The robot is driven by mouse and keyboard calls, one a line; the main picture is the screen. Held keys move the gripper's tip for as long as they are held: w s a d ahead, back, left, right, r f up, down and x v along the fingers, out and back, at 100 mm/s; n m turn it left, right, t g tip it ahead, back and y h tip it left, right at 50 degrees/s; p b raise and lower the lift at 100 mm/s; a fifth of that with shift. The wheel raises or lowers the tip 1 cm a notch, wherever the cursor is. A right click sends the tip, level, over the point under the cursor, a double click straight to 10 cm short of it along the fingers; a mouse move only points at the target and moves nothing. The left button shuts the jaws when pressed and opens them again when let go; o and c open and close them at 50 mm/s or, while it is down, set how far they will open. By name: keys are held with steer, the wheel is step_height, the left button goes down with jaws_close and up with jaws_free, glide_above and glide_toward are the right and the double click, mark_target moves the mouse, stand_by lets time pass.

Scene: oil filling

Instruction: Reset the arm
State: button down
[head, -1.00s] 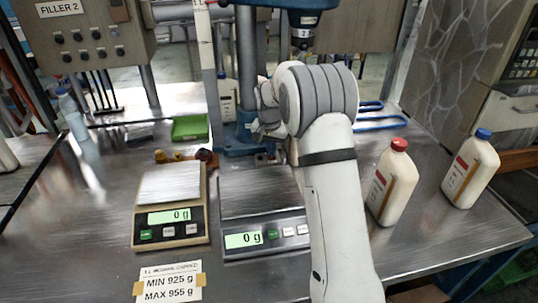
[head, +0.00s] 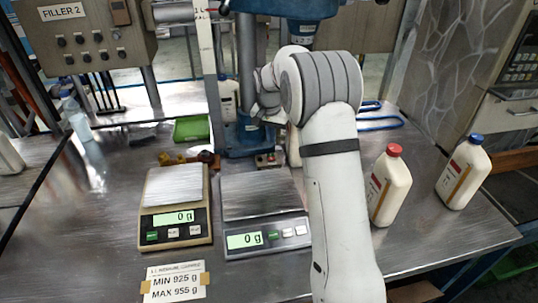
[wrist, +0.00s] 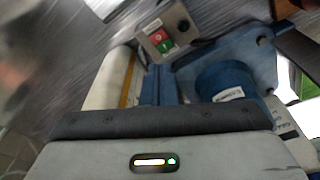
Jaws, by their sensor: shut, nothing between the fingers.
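My white and grey arm (head: 335,190) rises from the bottom of the head view and bends at its grey-banded elbow, in front of the blue filler stand (head: 246,138). My gripper is hidden behind the arm there. In the wrist view the housing of my gripper (wrist: 155,140), with a small lit indicator, fills the bottom. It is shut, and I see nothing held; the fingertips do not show. Beyond it are the blue filler base (wrist: 225,80), a box with red and green buttons (wrist: 166,40) and a white bottle (wrist: 106,82) at its left.
Two scales reading 0 g, one tan (head: 175,222) and one grey (head: 262,225), stand left of the arm. A red-capped bottle (head: 388,188) and a blue-capped bottle (head: 464,172) stand at right. A green tray (head: 191,129) is at the back.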

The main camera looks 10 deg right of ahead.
steer(key=s+r+n, duration=0.2)
steer(key=s+r, duration=0.3)
steer(key=s, duration=0.5)
steer(key=s+r+n, duration=0.1)
steer(key=s+r, duration=0.4)
steer(key=s, duration=0.4)
steer(key=s+f+n+t, duration=0.1)
steer(key=s+f+n, duration=0.1)
steer(key=s, duration=1.7)
steer(key=shift+s+a+n+y, duration=0.25)
steer(key=shift+s+n+y, duration=0.15)
steer(key=shift+n, duration=0.1)
